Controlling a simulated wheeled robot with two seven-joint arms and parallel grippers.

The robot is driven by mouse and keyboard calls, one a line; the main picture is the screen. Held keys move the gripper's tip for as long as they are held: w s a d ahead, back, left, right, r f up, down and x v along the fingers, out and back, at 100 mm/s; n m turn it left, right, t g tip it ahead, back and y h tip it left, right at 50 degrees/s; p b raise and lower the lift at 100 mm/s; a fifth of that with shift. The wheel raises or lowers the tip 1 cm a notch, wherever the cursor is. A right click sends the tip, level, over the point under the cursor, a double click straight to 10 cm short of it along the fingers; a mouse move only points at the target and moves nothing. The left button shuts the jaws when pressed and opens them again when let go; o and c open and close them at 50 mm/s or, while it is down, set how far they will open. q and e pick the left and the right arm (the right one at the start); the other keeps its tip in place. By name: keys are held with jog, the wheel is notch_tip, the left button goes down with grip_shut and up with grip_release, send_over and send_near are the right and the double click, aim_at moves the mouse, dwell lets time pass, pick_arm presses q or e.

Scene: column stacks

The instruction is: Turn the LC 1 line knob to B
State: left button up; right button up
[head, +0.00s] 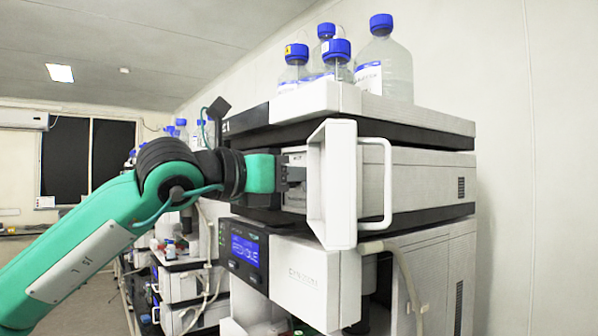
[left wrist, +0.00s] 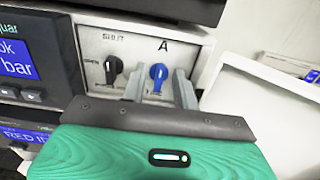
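A blue knob (left wrist: 158,72) sits on a pale panel under a printed "A" in the left wrist view; its pointer looks roughly upright. No "B" mark is visible; the panel below the knob is hidden by my gripper. A black knob (left wrist: 112,67) sits to its left under the word "SHUT". My left gripper (left wrist: 160,84) is open, its two grey fingers pointing at the panel, one on each side of the blue knob, with visible gaps. In the head view my left gripper (head: 288,177) reaches the instrument front; the knobs are hidden there. My right gripper is not in view.
A white door (head: 338,185) stands open just right of my left gripper. A lit blue display (head: 245,250) is below it. Bottles with blue caps (head: 382,65) stand on top of the stack. More instruments stand behind my arm at left.

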pick_arm(q)
grip_shut()
